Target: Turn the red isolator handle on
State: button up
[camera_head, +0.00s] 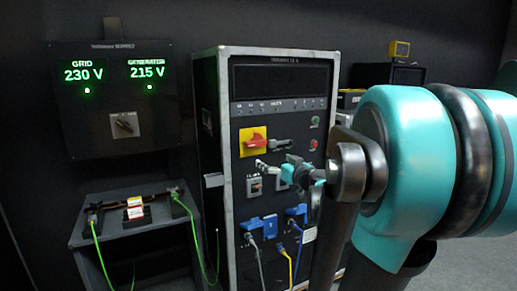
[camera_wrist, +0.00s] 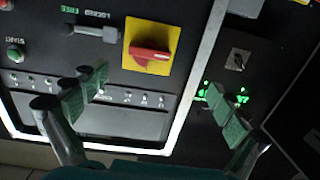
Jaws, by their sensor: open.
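The red isolator handle (camera_head: 255,141) sits on a yellow square plate (camera_head: 245,149) on the front of the tall black cabinet. It also shows in the wrist view (camera_wrist: 149,53), on its yellow plate (camera_wrist: 161,34), lying roughly along the picture's horizontal. My gripper (camera_head: 282,170) is in front of the cabinet, below and right of the handle in the head view. In the wrist view my gripper (camera_wrist: 156,98) has its two green-padded fingers wide apart with nothing between them. The handle is beyond the fingertips, and I see no contact.
A grey latch marked LOCKED and FREE (camera_wrist: 95,32) is beside the yellow plate. A green START button (camera_wrist: 14,52) is farther left. Blue sockets with cables (camera_head: 270,226) are low on the cabinet (camera_head: 225,70). A supply panel (camera_head: 120,105) and a side shelf (camera_head: 150,228) stand left.

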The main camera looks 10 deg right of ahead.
aim_at(258, 144)
jog(key=shift+t, duration=0.3)
jog(key=x, duration=0.5)
jog(key=d+x, duration=0.1)
jog(key=x, duration=0.5)
jog(key=r+x, duration=0.1)
jog(key=x, duration=0.5)
jog(key=shift+w+d, duration=0.3)
jog(key=shift+w, duration=0.05)
jog(key=c, duration=1.2)
